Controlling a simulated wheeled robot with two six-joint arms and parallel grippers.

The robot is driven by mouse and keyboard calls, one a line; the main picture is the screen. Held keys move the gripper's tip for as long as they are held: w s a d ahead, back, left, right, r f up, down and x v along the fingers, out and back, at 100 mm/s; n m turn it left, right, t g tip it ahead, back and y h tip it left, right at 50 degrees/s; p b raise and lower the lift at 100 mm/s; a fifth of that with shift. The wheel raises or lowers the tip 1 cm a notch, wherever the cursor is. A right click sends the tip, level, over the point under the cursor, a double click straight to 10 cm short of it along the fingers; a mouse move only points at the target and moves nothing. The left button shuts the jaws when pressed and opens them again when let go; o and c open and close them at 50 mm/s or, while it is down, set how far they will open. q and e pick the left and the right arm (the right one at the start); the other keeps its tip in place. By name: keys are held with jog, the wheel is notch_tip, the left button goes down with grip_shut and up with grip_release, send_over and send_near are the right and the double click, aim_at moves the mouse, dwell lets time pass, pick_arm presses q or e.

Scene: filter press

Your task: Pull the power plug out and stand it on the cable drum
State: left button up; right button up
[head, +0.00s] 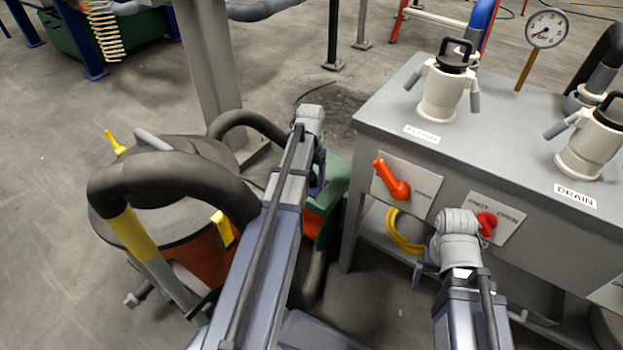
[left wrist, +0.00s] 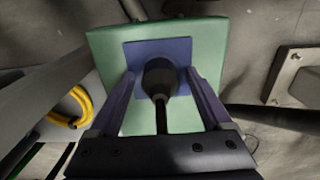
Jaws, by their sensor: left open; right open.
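In the left wrist view a black plug (left wrist: 160,78) with a dark cable sits at a blue socket plate (left wrist: 186,52) on a green box (left wrist: 108,48). My left gripper (left wrist: 160,84) is open, with one finger on each side of the plug; I cannot tell whether they touch it. In the head view my left gripper (head: 317,182) points down beside the green box (head: 337,178), and my arm hides the plug. My right gripper (head: 425,265) is open and empty in front of the grey bench. I cannot clearly make out a cable drum.
The grey bench (head: 385,128) with valves and a red-orange handle (head: 390,180) stands to the right. A coiled yellow hose (head: 402,238) lies under it.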

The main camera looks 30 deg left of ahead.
aim_at(311, 170)
pick_arm(q)
jog(key=shift+c, duration=0.3)
grip_shut()
dwell(0.7)
jog(key=shift+r, duration=0.1)
dwell(0.3)
jog(key=shift+r+p, duration=2.95)
jog(key=shift+p, duration=0.1)
jog(key=w, duration=1.1)
jog(key=shift+w+d, duration=0.35)
jog(key=shift+d, duration=0.1)
